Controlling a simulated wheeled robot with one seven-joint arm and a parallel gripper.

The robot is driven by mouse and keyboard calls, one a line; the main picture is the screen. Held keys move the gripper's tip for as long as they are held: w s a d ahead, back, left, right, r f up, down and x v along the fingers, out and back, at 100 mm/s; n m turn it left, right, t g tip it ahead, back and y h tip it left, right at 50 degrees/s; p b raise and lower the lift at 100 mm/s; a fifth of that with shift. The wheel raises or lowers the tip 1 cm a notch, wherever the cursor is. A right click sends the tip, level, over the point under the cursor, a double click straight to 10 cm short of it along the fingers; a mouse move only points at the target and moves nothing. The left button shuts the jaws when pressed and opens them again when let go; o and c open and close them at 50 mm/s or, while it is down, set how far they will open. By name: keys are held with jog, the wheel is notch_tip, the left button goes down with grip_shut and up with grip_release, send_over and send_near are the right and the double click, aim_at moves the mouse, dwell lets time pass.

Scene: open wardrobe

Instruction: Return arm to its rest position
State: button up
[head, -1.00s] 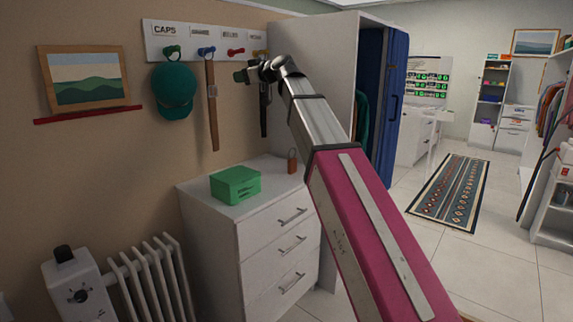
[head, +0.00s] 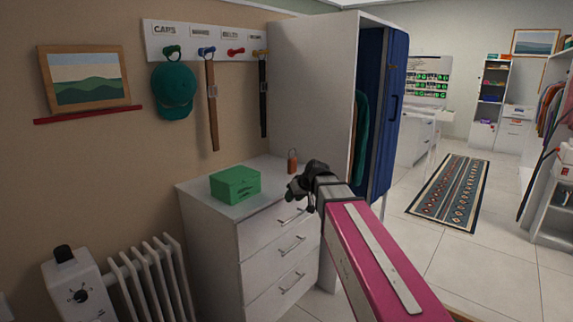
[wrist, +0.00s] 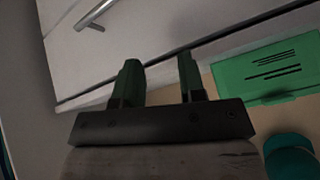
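My gripper (head: 298,190) is in front of the right end of the white dresser, near the top drawer's level in the head view. In the wrist view my gripper (wrist: 160,82) shows two dark green fingers spread apart with nothing between them. A white drawer front with a metal handle (wrist: 95,14) lies beyond the fingers. My arm reaches up from the lower right and hides part of the dresser's right side.
The dresser top (head: 265,175) holds a green box (head: 236,184) and a small orange-brown padlock-like item (head: 292,161). A teal cap (head: 173,92), brown belt (head: 212,105) and black belt (head: 263,100) hang from wall hooks.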

jog(key=s+d+f+m+g+h, duration=0.2)
jog(key=s+d+f+m, duration=0.1)
jog(key=s+d+f, duration=0.5)
jog(key=s+d+f+m+g+h, duration=0.2)
jog(key=s+d+f, duration=0.6)
jog(key=s+f, duration=0.4)
notch_tip(320, 180, down, 4)
jog(key=shift+m+g+h, duration=0.4)
jog(key=shift+g+h, duration=0.2)
jog(key=shift+h, duration=0.1)
